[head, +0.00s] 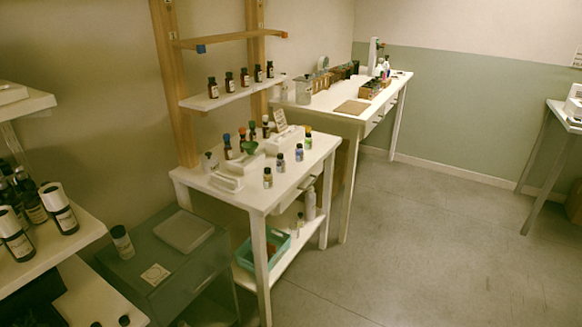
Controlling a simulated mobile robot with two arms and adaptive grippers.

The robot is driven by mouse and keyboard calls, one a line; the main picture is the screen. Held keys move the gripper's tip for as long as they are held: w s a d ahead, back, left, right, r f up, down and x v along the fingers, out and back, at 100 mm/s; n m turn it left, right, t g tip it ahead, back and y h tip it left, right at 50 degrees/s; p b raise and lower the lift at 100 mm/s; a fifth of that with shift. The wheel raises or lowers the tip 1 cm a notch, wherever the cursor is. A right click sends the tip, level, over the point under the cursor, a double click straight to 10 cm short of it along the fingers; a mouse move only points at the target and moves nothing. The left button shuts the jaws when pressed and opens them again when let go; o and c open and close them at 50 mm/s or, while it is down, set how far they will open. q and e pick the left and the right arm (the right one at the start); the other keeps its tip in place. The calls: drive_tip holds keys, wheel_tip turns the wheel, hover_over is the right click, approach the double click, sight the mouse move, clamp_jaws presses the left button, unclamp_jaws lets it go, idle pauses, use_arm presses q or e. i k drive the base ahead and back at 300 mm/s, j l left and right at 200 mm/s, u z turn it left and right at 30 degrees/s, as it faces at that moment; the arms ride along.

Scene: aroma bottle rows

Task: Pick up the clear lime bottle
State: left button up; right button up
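Neither of my grippers is in view.
A wooden shelf with brown bottles (213,89) rises behind. A teal bin (272,262) sits below. Open grey floor (430,250) lies right.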

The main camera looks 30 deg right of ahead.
sight(307, 143)
drive_tip(key=l, duration=0.95)
drive_tip(key=i+l, duration=0.2)
drive_tip(key=l, duration=0.2)
drive_tip(key=i+l+z, duration=0.1)
drive_tip(key=i+l, duration=0.15)
drive_tip(key=l, duration=0.2)
drive_tip(key=i+l+z, duration=0.1)
drive_tip(key=i+l, duration=0.15)
drive_tip(key=l, duration=0.15)
